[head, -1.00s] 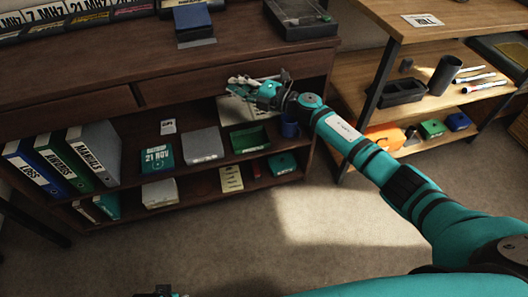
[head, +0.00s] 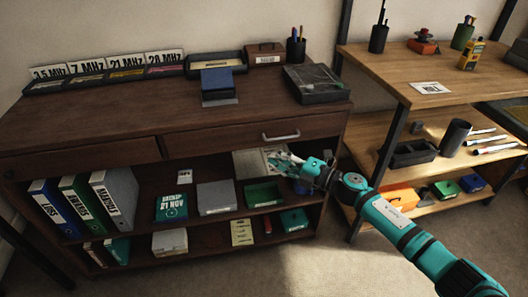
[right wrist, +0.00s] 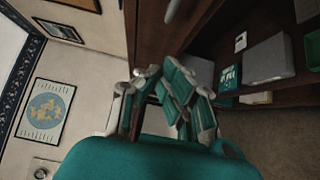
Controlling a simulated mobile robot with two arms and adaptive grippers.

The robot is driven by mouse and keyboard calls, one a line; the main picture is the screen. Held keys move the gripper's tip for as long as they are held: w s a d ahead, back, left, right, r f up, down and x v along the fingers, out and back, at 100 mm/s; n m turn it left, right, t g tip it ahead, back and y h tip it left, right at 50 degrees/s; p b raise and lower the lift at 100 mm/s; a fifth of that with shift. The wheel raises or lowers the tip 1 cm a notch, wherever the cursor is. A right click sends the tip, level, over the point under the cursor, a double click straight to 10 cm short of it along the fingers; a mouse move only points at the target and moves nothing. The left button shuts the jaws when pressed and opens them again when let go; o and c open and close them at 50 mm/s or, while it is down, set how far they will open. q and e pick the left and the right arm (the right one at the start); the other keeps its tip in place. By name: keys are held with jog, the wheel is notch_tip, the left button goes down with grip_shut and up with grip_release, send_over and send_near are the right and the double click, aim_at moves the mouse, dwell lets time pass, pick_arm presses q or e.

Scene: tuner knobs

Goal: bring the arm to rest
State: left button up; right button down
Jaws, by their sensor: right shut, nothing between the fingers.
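My right gripper (head: 285,163) is in front of the upper shelf of the dark wooden cabinet (head: 70,152), below the drawer with the metal handle (head: 281,137). Its fingers are shut and empty. In the right wrist view the closed fingers (right wrist: 180,90) point toward the cabinet, and nothing is between them. My right arm (head: 400,228) reaches in from the lower right, over the carpet. It partly hides the shelf's right end. My left gripper does not show.
Binders (head: 113,197), a grey box (head: 216,198) and a green tray (head: 263,195) fill the cabinet shelf. Carpet (head: 320,265) lies open in front. A map poster (right wrist: 43,110) shows in the right wrist view.

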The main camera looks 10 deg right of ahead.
jog(key=s+d+f+m+h, duration=0.2)
jog(key=s+f+m+h, duration=0.15)
jog(key=f+m, duration=0.3)
jog(key=s+d+f+m+t+h, duration=0.1)
jog(key=s+d+f+m+h, duration=0.15)
jog(key=f+m+h, duration=0.35)
jog(key=s+d+f+m+h, duration=0.2)
jog(key=s+f+m, duration=0.2)
jog(key=f, duration=0.4)
jog(key=s+f+m+g+h, duration=0.2)
jog(key=s+f+m+g, duration=0.45)
jog(key=s+f, duration=0.9)
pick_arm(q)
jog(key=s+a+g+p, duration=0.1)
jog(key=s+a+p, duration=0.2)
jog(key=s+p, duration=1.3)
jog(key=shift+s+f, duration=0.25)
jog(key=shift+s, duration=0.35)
pick_arm(e)
jog(key=s+f+m+g, duration=0.1)
jog(key=s+f+g, duration=0.1)
jog(key=s, duration=1.3)
jog(key=s+d+f+m+g, duration=0.1)
jog(key=s+g, duration=0.2)
jog(key=s, duration=1.3)
jog(key=shift+s+d+f+g, duration=0.2)
jog(key=shift+s+f+g, duration=0.05)
jog(key=shift+f+g, duration=0.1)
